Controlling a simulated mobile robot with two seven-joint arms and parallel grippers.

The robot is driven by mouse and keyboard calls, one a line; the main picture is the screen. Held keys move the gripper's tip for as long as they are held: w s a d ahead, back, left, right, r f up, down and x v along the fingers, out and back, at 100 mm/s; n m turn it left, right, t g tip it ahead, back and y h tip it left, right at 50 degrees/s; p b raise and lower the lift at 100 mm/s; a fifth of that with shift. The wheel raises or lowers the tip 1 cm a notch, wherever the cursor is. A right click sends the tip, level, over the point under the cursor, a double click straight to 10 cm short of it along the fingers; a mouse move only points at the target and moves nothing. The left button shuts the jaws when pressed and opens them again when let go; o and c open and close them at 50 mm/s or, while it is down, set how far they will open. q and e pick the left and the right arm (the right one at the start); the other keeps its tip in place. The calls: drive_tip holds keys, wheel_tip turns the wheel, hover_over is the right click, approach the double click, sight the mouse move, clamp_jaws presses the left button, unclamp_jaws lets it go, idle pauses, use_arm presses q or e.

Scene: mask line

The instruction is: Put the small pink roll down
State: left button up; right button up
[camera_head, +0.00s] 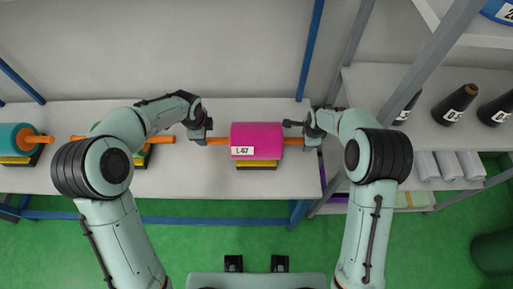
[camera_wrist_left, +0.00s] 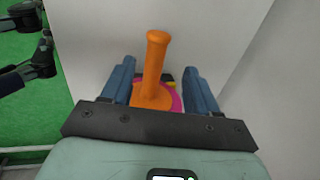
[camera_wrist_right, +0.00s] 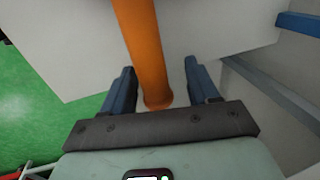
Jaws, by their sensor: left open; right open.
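The pink roll (camera_head: 262,135) has a white label and sits level on a yellow and black stand (camera_head: 257,165) on the white table. An orange rod (camera_head: 218,141) sticks out of both its ends. My left gripper (camera_head: 207,138) is open around the rod's left end. In the left wrist view the rod (camera_wrist_left: 154,75) stands between the open fingers, with the pink edge (camera_wrist_left: 177,101) behind. My right gripper (camera_head: 307,144) is open at the rod's right end. In the right wrist view the rod (camera_wrist_right: 145,50) passes between the open fingers.
A teal roll (camera_head: 14,138) on its stand is at the table's far left. Another orange rod (camera_head: 162,139) shows beside my left arm. A shelf unit at right holds black cones (camera_head: 459,103) and pale rolls (camera_head: 448,166). Bare table (camera_head: 215,180) lies in front of the pink roll.

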drive_tip(key=shift+r, duration=0.3)
use_arm(q)
drive_tip(key=v, duration=0.4)
drive_tip(key=shift+s+r, duration=0.1)
drive_tip(key=shift+r, duration=0.25)
use_arm(e)
drive_tip(key=v, duration=1.1)
drive_tip(key=shift+r, duration=0.2)
use_arm(q)
drive_tip(key=shift+s, duration=0.1)
use_arm(e)
drive_tip(key=shift+s+f, duration=0.1)
drive_tip(key=shift+s, duration=0.1)
